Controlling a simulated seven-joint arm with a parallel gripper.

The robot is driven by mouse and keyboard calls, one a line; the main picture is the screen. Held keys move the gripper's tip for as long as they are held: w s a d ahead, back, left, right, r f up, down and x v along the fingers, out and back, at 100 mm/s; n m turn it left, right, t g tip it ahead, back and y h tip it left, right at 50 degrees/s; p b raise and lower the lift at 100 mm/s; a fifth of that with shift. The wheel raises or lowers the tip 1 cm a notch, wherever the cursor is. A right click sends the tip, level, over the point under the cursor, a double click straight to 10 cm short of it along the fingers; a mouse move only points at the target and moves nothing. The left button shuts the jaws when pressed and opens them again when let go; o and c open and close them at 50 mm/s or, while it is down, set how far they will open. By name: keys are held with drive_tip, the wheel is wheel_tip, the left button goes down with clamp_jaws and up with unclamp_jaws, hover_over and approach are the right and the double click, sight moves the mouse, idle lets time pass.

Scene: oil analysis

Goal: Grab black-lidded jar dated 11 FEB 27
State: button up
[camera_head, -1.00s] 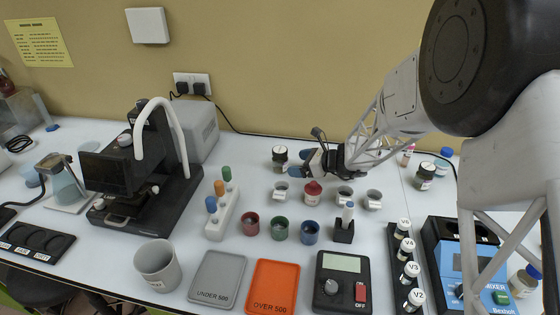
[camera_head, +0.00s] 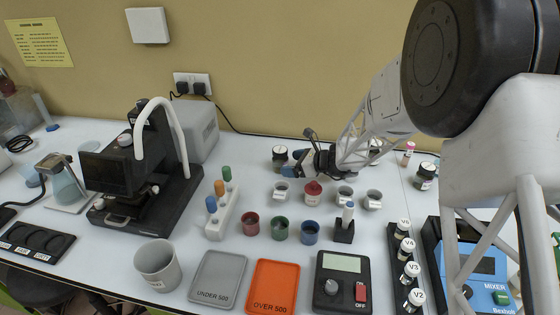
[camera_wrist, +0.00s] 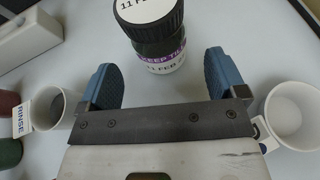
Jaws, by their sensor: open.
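A black-lidded jar (camera_wrist: 152,28) is at the top middle of the wrist view. Its lid label reads "11 FE…", and its side label shows a purple "KEEP TIL…" band with "11 FEB" under it; the year is not readable. In the head view the jar (camera_head: 279,153) stands upright at the back of the bench. My gripper (camera_wrist: 160,78) is open and empty, its two blue fingers spread to either side of the jar's lower part and just short of it. In the head view my gripper (camera_head: 296,162) is just right of the jar.
A cup labelled RINSE (camera_wrist: 48,108) is left of my gripper and another white cup (camera_wrist: 289,112) is right of it, both close. Another black-lidded jar (camera_head: 426,172) is at the right.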

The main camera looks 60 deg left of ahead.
sight(280, 149)
drive_tip(key=shift+x, duration=2.55)
drive_tip(key=shift+r, duration=0.1)
drive_tip(key=c, duration=1.2)
drive_tip(key=shift+r, duration=0.1)
drive_tip(key=shift+r, duration=4.9)
